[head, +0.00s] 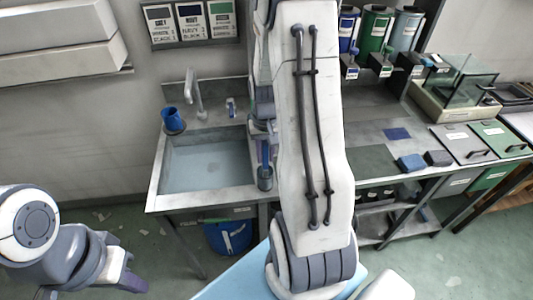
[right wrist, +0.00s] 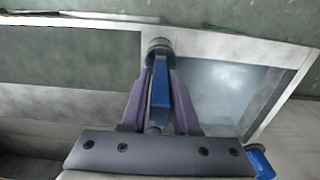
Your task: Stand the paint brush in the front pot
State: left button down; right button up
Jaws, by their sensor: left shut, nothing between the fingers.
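The paint brush (head: 265,153) has a blue handle and is upright above the grey front pot (head: 265,183), at the sink's front right corner. Its lower end appears to be inside the pot's mouth; the tip is hidden. My right gripper (right wrist: 160,82) is shut on the brush (right wrist: 160,88), its purple fingers on both sides, just short of the pot (right wrist: 159,46) in the right wrist view. In the head view my right arm partly hides this gripper. My left gripper (head: 132,283) is shut and empty, low at the left, away from the bench.
A blue pot (head: 173,122) stands at the sink's back left corner, near the tap (head: 194,92). The sink basin (head: 207,165) lies left of the front pot. A blue bucket (head: 228,236) is under the bench.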

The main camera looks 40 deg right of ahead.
jog(key=shift+o, duration=1.3)
notch_tip(320, 180, up, 10)
jog(key=shift+r+b, duration=0.25)
jog(key=shift+b, duration=0.25)
jog(key=s+a+r+n, duration=0.2)
jog(key=a+n, duration=0.4)
jog(key=a, duration=1.2)
jog(key=s+a+f+n+y, duration=0.1)
jog(key=s+a+n, duration=0.6)
jog(key=s+a, duration=0.5)
jog(key=shift+s+a+n, duration=0.25)
jog(key=shift+s+n, duration=0.15)
jog(key=shift+s, duration=0.6)
